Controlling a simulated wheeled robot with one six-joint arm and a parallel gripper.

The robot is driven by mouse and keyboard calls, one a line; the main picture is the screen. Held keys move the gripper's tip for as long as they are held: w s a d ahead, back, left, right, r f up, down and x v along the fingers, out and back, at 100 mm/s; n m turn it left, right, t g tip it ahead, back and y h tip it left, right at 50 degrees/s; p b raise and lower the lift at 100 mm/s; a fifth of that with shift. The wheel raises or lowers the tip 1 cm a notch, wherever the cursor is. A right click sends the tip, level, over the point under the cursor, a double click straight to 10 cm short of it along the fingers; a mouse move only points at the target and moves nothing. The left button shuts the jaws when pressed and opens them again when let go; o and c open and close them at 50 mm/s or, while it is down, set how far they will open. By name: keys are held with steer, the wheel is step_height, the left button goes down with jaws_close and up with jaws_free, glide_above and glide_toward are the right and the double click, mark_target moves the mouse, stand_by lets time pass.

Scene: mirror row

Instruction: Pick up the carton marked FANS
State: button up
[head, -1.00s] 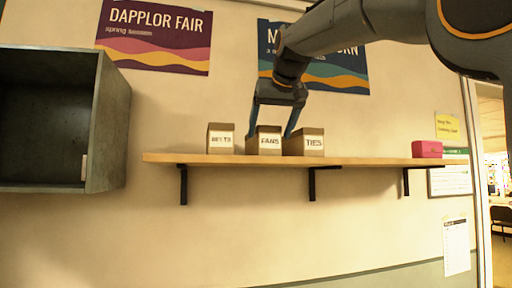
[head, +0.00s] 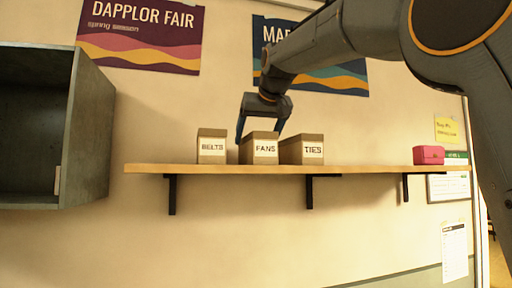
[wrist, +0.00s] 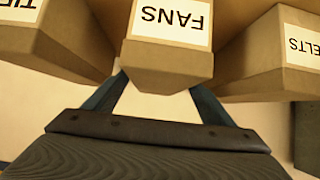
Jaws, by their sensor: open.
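The carton marked FANS (head: 264,150) stands upright on the wall shelf, between the cartons marked BELTS (head: 212,147) and TIES (head: 311,151). My gripper (head: 260,130) is open and empty, just above the FANS carton, with one finger toward each side of it. The tips are partly hidden behind the carton's top. In the wrist view the FANS carton (wrist: 170,60) appears inverted at the centre, between my fingers (wrist: 160,98). A gap shows near each finger; contact cannot be made out.
The shelf (head: 380,168) is clear between TIES and a pink box (head: 428,155) at its right end. BELTS (wrist: 290,55) and TIES (wrist: 60,40) flank FANS closely in the wrist view. A dark open cabinet (head: 85,125) hangs at the left. Posters are on the wall behind.

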steer(key=shift+p+x, duration=0.3)
steer(key=shift+x, duration=0.7)
steer(key=shift+d, duration=0.1)
steer(key=c, duration=1.3)
steer(key=shift+c, duration=0.2)
steer(key=shift+r, duration=0.2)
